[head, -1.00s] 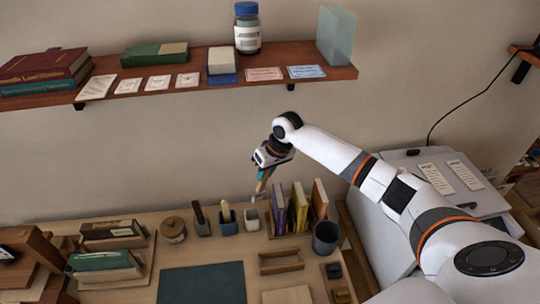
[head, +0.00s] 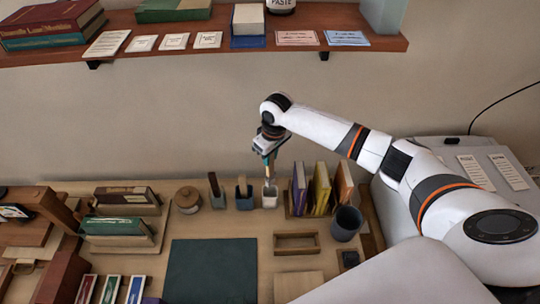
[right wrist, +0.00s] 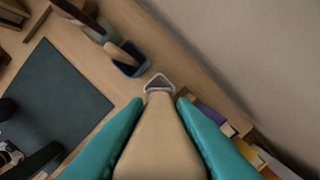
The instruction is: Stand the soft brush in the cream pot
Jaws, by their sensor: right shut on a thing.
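The cream pot (head: 269,199) is a small pale square pot at the right end of a row of pots on the desk. Its rim also shows in the right wrist view (right wrist: 155,80). My right gripper (head: 267,152) is above it, shut on the soft brush (head: 270,170), which points down. In the right wrist view the brush's pale handle (right wrist: 160,140) lies between the teal fingers. The brush's lower end meets the pot's mouth in both views; how far inside it is, I cannot tell. My left gripper is not in view.
A grey pot (head: 217,200) and a dark blue pot (head: 244,203), each holding a tool, stand just left. Upright books (head: 320,190) stand close on the right, with a dark cup (head: 346,223) in front. A dark mat (head: 210,270) lies bare. A shelf (head: 200,52) runs above.

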